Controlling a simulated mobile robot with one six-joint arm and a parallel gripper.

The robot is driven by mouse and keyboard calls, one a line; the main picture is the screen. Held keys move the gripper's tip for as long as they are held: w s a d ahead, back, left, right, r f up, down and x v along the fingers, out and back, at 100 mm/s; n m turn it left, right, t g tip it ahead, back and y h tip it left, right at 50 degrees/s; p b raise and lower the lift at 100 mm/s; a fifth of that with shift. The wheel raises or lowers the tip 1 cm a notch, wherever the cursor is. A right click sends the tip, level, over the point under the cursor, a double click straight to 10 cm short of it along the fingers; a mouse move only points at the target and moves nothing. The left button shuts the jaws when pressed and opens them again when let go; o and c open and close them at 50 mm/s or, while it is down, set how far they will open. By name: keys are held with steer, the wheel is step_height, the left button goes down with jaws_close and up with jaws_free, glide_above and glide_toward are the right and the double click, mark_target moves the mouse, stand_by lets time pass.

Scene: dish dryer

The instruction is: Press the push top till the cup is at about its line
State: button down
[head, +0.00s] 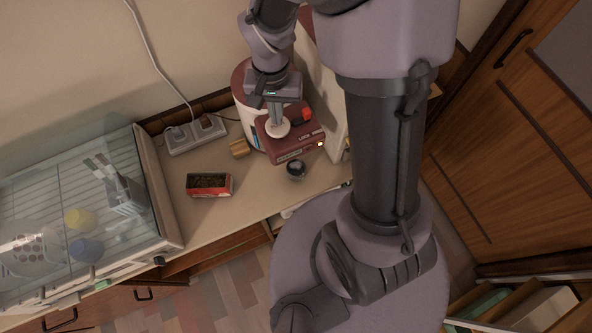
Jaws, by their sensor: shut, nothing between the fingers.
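The push-top dispenser (296,146) has a dark red top with a lock label, a red tab and a small lit light; its body is pale. The round white push top (278,130) is on its upper face. My gripper (275,118) points down at the push top, with its fingers shut and empty. The fingertips are at or just over it; I cannot tell whether they touch. A small dark cup (296,170) stands on the counter in front of the dispenser. Its line and fill level are too small to make out.
A clear-lidded dish dryer (158,190) stands at the left. Bare counter lies left of the cup.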

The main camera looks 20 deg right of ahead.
steer(key=shift+f, duration=0.15)
steer(key=shift+f+b, duration=0.85)
steer(key=shift+b, duration=0.05)
steer(key=shift+f, duration=0.25)
stand_by(0.4)
steer(key=shift+r+p, duration=0.75)
steer(key=shift+r, duration=0.55)
steer(key=shift+r, duration=0.1)
step_height(320, 180, up, 5)
steer(key=p, duration=0.4)
